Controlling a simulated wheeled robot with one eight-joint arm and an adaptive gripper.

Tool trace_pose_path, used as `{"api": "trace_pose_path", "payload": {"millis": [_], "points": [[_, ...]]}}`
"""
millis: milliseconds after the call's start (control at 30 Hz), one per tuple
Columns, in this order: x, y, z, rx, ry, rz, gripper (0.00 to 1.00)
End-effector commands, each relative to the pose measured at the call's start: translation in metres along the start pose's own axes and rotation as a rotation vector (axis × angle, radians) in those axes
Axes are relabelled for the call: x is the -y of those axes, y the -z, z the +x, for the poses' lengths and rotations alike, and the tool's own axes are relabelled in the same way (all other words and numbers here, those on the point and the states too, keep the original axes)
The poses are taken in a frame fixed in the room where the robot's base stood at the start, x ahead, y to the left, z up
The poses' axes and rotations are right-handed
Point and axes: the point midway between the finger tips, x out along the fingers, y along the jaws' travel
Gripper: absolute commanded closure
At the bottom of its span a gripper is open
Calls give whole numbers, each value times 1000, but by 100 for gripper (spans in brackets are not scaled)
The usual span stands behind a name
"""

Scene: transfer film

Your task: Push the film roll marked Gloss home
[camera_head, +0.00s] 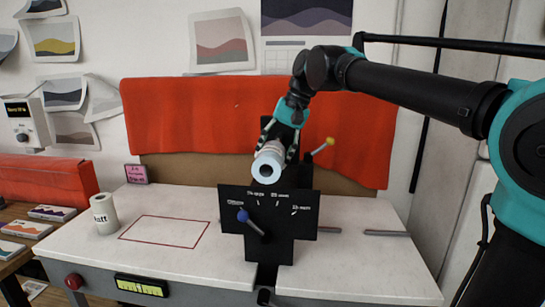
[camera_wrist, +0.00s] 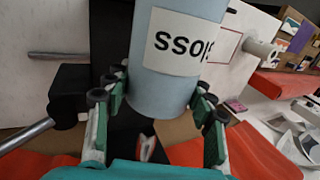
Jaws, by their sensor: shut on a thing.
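The film roll marked Gloss (camera_head: 269,172) is a pale blue cylinder with a hollow core facing the head camera. Its white label shows upside down and partly cut off in the wrist view (camera_wrist: 180,45). My gripper (camera_head: 277,146) is shut on the roll, with a finger on each side of it, also seen in the wrist view (camera_wrist: 164,95). The roll is just above the top of a black machine plate (camera_head: 285,240) with white markings. I cannot tell whether the roll sits on a spindle behind that plate.
A white roll (camera_head: 103,215) with a partly visible label stands upright at the left. A red-outlined rectangle (camera_head: 165,231) marks the clear white bench. A blue-knobbed lever (camera_head: 243,215) fronts the plate; a yellow-knobbed lever (camera_head: 330,141) rises beside my gripper. Metal bars (camera_head: 386,233) lie right.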

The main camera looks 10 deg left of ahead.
Motion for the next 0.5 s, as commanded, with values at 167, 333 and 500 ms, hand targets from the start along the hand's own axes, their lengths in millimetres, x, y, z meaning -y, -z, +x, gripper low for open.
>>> {"api": "trace_pose_path", "payload": {"millis": [167, 333, 500], "points": [[0, 17, 0, 0, 0, 0, 88], [0, 31, 0, -1, 0, 1, 88], [0, 41, 0, -1, 0, 0, 88]]}}
